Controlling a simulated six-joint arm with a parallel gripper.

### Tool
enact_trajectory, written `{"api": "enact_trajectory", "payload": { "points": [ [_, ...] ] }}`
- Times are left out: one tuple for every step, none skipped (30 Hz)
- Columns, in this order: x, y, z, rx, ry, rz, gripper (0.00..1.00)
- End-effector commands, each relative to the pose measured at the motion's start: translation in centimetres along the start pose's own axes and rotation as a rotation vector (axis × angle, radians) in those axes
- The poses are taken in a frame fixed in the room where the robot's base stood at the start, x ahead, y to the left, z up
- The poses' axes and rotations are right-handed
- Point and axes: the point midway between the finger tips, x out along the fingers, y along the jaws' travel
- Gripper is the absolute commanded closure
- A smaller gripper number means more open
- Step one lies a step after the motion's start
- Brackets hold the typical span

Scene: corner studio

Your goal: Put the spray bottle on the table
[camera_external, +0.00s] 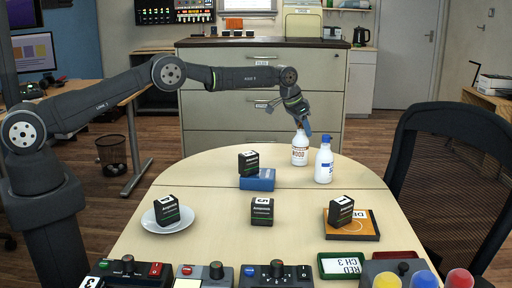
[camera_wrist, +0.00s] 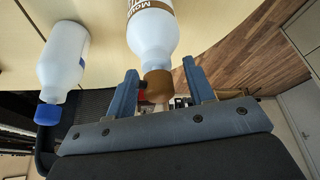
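Two white bottles stand upright near the table's far edge; I cannot tell for sure which is the spray bottle. One (camera_external: 300,151) has a brown label, and the wrist view shows its brown cap with a small dark stub (camera_wrist: 155,35). The other (camera_external: 323,164) has a blue cap and lies left of it in the wrist view (camera_wrist: 63,62). My gripper (camera_external: 304,126) is at the top of the brown-labelled bottle. In the wrist view its blue fingers (camera_wrist: 162,90) are apart, either side of the brown cap, with a gap at the right finger. The table (camera_external: 225,225) is beige.
Black boxes stand on a blue block (camera_external: 258,180), a white plate (camera_external: 149,222), the bare table and a brown book (camera_external: 352,232). Control boxes (camera_external: 215,275) line the near edge. A black chair (camera_external: 445,170) stands at right. Bare table lies left of the bottles.

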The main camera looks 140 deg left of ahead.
Motion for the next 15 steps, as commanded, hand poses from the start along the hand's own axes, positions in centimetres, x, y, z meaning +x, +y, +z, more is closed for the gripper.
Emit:
{"api": "enact_trajectory", "payload": {
  "points": [
    [0.0,0.0,0.0,0.000,0.000,0.000,0.52],
    [0.0,0.0,0.0,0.000,0.000,0.000,0.52],
    [0.0,0.0,0.0,0.000,0.000,0.000,0.52],
    [-0.1,0.0,0.0,0.000,0.000,0.000,0.52],
    [-0.1,0.0,-0.1,0.000,0.000,0.000,0.52],
    [-0.3,0.0,-0.2,0.000,0.001,0.000,0.52],
    [-0.5,0.0,-0.2,0.000,0.001,0.000,0.52],
    [-0.7,0.0,-0.2,0.000,0.001,0.000,0.52],
    [-0.9,0.0,-0.2,0.000,0.000,0.000,0.52],
    [-1.3,0.0,-0.2,0.000,0.000,0.000,0.52],
    [-1.7,0.0,-0.2,0.000,0.001,0.000,0.52],
    [-2.1,0.0,-0.2,0.000,0.000,0.000,0.52],
    [-2.6,0.0,-0.2,0.000,0.001,0.000,0.52],
    [-3.0,0.0,-0.2,0.000,0.001,0.000,0.52],
    [-3.6,0.0,-0.2,0.000,0.001,0.000,0.52]
  ]
}}
